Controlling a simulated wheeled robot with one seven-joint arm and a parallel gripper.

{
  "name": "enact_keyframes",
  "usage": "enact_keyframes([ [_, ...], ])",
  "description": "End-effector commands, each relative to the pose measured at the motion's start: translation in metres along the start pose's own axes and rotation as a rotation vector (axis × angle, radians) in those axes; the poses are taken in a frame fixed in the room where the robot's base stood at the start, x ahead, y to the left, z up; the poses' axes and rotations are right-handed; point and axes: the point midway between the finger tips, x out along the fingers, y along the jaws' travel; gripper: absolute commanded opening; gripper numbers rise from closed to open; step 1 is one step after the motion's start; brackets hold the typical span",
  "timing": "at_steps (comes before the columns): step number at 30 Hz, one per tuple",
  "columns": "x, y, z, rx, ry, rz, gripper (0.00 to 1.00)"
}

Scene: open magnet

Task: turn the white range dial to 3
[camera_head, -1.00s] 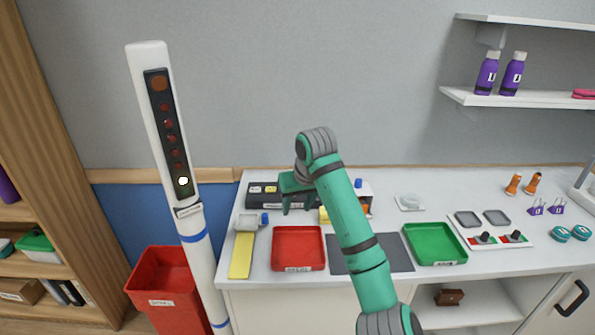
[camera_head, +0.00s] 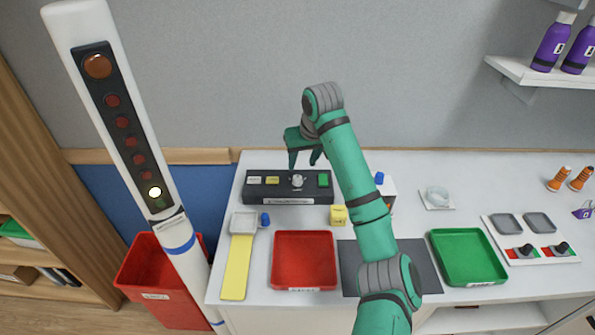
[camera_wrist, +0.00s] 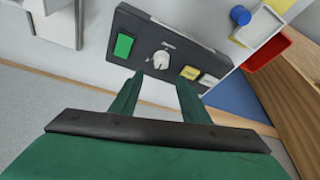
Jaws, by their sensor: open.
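The white range dial (camera_head: 298,181) is on the dark control box (camera_head: 262,197) at the back of the counter, between a yellow button and a green button. In the wrist view the dial (camera_wrist: 161,60) shows just beyond my fingertips. My green gripper (camera_head: 305,162) is above and slightly behind the box, pointing down. In the wrist view my gripper (camera_wrist: 158,78) has its two fingers apart, with nothing between them. The dial's number marks are too small to read.
A yellow cube (camera_head: 338,215), a red tray (camera_head: 304,286), a dark mat (camera_head: 350,270) and a green tray (camera_head: 466,280) lie on the counter. A tall white post with lamps (camera_head: 125,120) stands at left; its lowest lamp is lit. A red bin (camera_head: 150,280) stands beside it.

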Motion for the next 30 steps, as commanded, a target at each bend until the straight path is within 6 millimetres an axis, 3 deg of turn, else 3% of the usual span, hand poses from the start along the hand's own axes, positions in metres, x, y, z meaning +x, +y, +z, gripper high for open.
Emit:
enact_keyframes([
  [6,0.041,-0.001,0.001,-0.001,-0.003,-0.001,0.42],
  [13,0.073,-0.003,-0.001,-0.005,-0.002,-0.002,0.42],
  [27,0.085,-0.003,-0.001,-0.005,0.0,-0.001,0.42],
  [30,0.085,-0.003,-0.001,-0.005,0.0,-0.002,0.21],
])
